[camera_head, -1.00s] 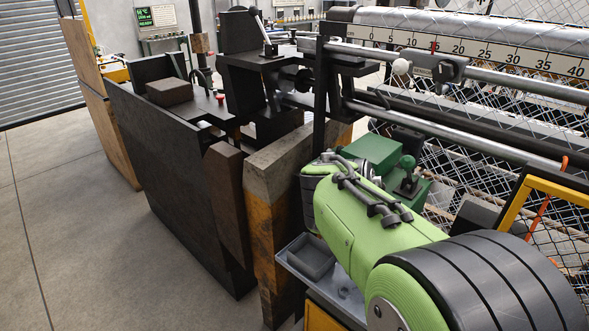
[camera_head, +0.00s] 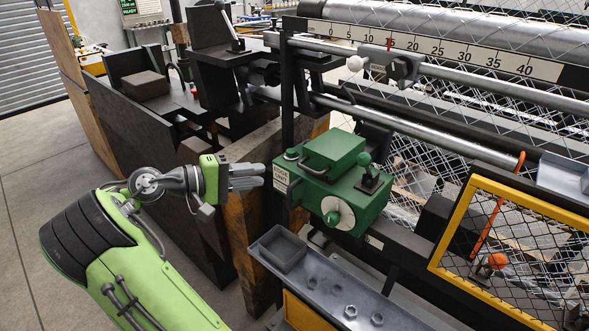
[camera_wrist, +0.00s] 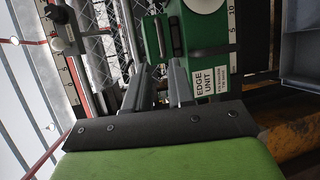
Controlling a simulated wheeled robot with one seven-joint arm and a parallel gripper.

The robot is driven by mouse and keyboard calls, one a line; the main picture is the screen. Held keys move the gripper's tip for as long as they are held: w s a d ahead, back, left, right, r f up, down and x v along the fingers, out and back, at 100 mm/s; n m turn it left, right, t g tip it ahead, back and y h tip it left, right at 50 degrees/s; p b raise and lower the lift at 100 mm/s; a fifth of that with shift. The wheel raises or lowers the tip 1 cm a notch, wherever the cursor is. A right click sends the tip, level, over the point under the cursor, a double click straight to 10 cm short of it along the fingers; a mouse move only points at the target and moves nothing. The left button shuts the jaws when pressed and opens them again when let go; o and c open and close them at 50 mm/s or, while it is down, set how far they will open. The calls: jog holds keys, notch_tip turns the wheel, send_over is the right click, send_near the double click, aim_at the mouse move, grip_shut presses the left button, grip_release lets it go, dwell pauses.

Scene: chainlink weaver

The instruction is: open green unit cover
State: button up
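The green unit (camera_head: 310,190) is a box at the centre of the head view, with an edge-unit label on its left side. Its cover (camera_head: 335,148) is a raised green block on top, lying down on the box, with a dark bar handle (camera_head: 314,172) along its front. A green-knobbed lever and a round white dial are on its right and front. My gripper (camera_head: 262,176) is left of the unit, pointing at it, with a small gap to the labelled side. In the wrist view the fingers (camera_wrist: 157,85) are apart and empty, and the green unit (camera_wrist: 207,35) shows beyond them.
A grey tray (camera_head: 325,290) with nuts and a small bin runs below the unit. A yellow-framed mesh guard (camera_head: 450,220) stands to the right. Rails and a scale bar (camera_head: 440,52) pass behind. A wood-and-steel post (camera_head: 250,225) stands below my gripper.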

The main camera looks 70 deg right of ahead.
aim_at(306, 170)
jog(key=b+x, duration=0.2)
jog(key=x, duration=1.2)
jog(key=shift+s+d+f, duration=0.15)
jog(key=shift+s+f, duration=0.05)
jog(key=shift+f, duration=0.05)
grip_shut()
